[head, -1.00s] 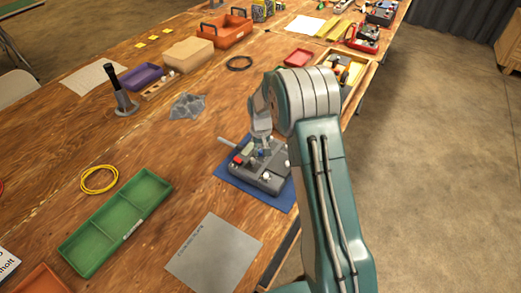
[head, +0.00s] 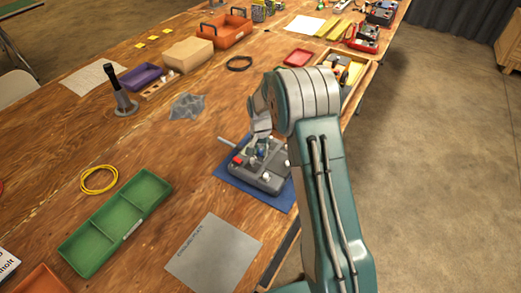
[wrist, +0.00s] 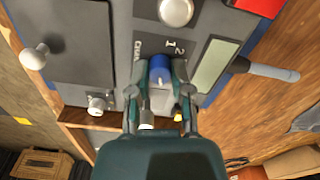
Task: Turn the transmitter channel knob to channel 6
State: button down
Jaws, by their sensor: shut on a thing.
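The grey transmitter (head: 270,181) lies on a blue mat (head: 284,203) on the wooden bench. In the wrist view its dark face (wrist: 203,20) shows the blue channel knob (wrist: 159,65) with a light pointer mark. Printing beside the knob reads "CHAN", with the digits 1 and 2 visible; other channel numbers, including 6, are hidden or out of view. My gripper (wrist: 158,78) is shut on the knob, one finger on each side. In the head view my gripper (head: 262,148) is over the transmitter, and the knob's setting is too small to read.
A grey sheet (head: 214,258) and a green tray (head: 90,247) lie nearby on the bench. The bench edge is close.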

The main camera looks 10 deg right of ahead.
aim_at(260, 151)
jog(key=shift+s+a+f, duration=0.1)
jog(key=shift+f, duration=0.05)
jog(key=c, duration=0.5)
grip_release()
jog(key=shift+c, duration=0.2)
notch_tip(260, 151, up, 12)
dwell(0.3)
